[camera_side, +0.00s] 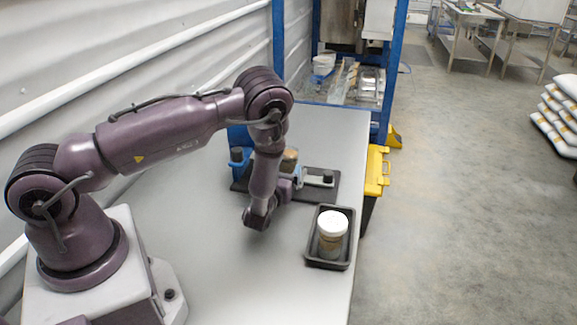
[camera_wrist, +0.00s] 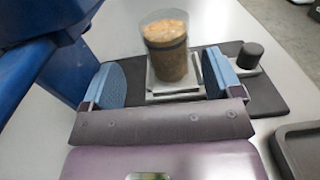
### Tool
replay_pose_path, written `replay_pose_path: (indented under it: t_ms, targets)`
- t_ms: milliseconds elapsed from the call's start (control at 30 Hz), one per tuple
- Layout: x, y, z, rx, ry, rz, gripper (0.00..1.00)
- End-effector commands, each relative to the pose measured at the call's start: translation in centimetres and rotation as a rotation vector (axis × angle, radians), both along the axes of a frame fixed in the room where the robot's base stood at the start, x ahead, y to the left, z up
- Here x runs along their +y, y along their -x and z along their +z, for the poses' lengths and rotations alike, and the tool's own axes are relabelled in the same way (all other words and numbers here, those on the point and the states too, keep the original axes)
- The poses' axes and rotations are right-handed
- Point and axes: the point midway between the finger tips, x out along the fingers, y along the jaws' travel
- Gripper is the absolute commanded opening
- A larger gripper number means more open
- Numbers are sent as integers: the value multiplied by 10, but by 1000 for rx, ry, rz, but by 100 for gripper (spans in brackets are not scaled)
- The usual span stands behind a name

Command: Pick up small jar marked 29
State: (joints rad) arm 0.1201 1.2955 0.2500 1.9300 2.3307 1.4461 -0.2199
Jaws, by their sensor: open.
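A clear open jar of brown, grainy substrate (camera_wrist: 167,48) stands upright on a metal plate on a black base (camera_wrist: 262,98). It also shows, partly hidden by my arm, in the side view (camera_side: 290,158). My gripper (camera_wrist: 160,82) is open and empty, with one blue-padded finger low on each side of the jar; I cannot tell whether either touches it. In the side view my gripper (camera_side: 291,180) is low beside the base. A second jar with a white lid (camera_side: 332,234) stands in a black tray (camera_side: 347,262). No number is legible on either jar.
The blue hopper stand (camera_wrist: 40,62) is close on the left. A dark knob (camera_wrist: 250,54) rises from the base's right end. The grey table (camera_side: 190,225) is clear in front. A yellow-lidded box (camera_side: 376,172) stands beyond the table's right edge.

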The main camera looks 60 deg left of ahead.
Motion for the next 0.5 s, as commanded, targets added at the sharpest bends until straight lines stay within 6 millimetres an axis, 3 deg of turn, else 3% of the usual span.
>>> replay_pose_path:
  t_ms: [500]
  targets:
    - [34, -44, -2, 1, -1, 1, 85]
